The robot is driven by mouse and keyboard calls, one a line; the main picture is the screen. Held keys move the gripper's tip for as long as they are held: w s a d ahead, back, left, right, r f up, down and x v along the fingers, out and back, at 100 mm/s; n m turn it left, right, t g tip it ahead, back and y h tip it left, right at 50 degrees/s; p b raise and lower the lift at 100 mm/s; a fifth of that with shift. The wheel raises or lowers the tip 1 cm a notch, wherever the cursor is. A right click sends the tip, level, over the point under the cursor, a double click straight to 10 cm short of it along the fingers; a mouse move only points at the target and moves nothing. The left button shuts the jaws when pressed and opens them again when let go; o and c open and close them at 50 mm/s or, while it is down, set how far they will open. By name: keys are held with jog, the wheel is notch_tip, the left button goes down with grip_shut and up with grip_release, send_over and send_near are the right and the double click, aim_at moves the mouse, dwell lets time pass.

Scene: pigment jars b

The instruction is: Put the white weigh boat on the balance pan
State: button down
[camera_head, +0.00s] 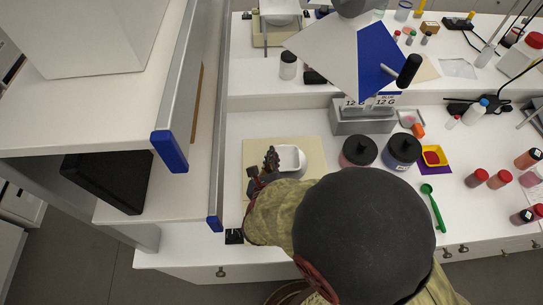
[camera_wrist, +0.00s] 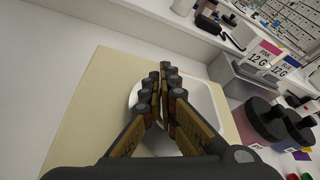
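The white weigh boat (camera_head: 291,159) is a small square dish at a cream mat on the bench, left of the middle in the head view. In the wrist view the weigh boat (camera_wrist: 199,98) shows on both sides of my fingers. My gripper (camera_head: 271,160) is at the boat's left side. In the wrist view its fingertips (camera_wrist: 164,74) point down at the boat with a narrow gap between them. Whether they pinch the boat's wall is hidden. I cannot make out the balance pan for certain; a cream device (camera_head: 268,36) stands on the back bench.
The cream mat (camera_wrist: 80,123) has bare room left of the boat. A pink-labelled jar (camera_head: 358,152) and a blue-labelled jar (camera_head: 402,151) stand to the right. A grey box (camera_head: 362,122) with 12 G cards stands behind them. A shelf edge (camera_head: 183,85) rises at the left.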

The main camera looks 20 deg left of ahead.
jog(key=shift+f, duration=0.15)
jog(key=c, duration=2.4)
grip_release()
jog(key=shift+o, duration=0.5)
jog(key=shift+o, duration=1.3)
jog(key=shift+s+r, duration=0.15)
jog(key=shift+r, duration=0.1)
jog(key=p+v, duration=0.1)
jog(key=v, duration=1)
jog(key=shift+s+d+r+p, duration=0.1)
jog(key=shift+s+d+p, duration=0.05)
jog(key=shift+s+p, duration=0.2)
